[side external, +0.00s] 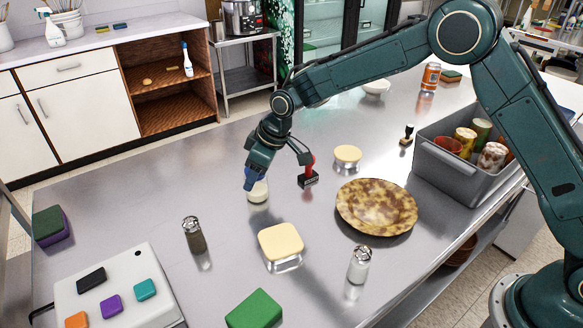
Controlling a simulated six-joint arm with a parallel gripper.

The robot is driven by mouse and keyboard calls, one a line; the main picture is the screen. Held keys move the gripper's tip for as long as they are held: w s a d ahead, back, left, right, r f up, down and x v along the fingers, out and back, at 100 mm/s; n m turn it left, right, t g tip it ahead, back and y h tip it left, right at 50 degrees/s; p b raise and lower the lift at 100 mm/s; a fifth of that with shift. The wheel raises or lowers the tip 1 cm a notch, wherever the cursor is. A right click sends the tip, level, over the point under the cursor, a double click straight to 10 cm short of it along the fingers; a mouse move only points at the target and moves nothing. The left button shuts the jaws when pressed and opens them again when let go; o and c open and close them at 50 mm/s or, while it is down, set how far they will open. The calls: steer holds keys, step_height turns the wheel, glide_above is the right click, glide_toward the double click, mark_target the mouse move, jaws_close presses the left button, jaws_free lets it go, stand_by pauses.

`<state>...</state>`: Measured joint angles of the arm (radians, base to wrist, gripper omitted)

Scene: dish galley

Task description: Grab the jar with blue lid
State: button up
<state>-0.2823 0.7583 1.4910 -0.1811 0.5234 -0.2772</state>
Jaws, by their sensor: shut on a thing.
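The jar with blue lid (259,193) stands upright on the steel table near the middle of the side external view. Its pale body shows below my gripper, and the blue of the lid is mostly covered by the fingers. My gripper (252,182) points down over the jar and is shut on it at the top. The jar's base seems to rest on the table. The exact finger contact is too small to see.
A red-handled black tool (309,177) stands close right of the jar. A cream-lidded container (281,243), a pepper shaker (194,236), a salt shaker (358,265) and a brown mottled plate (376,207) are nearer the camera. A grey bin (441,176) holds several cans. Table left of the jar is clear.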

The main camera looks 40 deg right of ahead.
steer(key=shift+r, duration=0.15)
step_height(320, 180, up, 20)
stand_by(0.8)
steer(key=shift+d, duration=0.1)
stand_by(0.4)
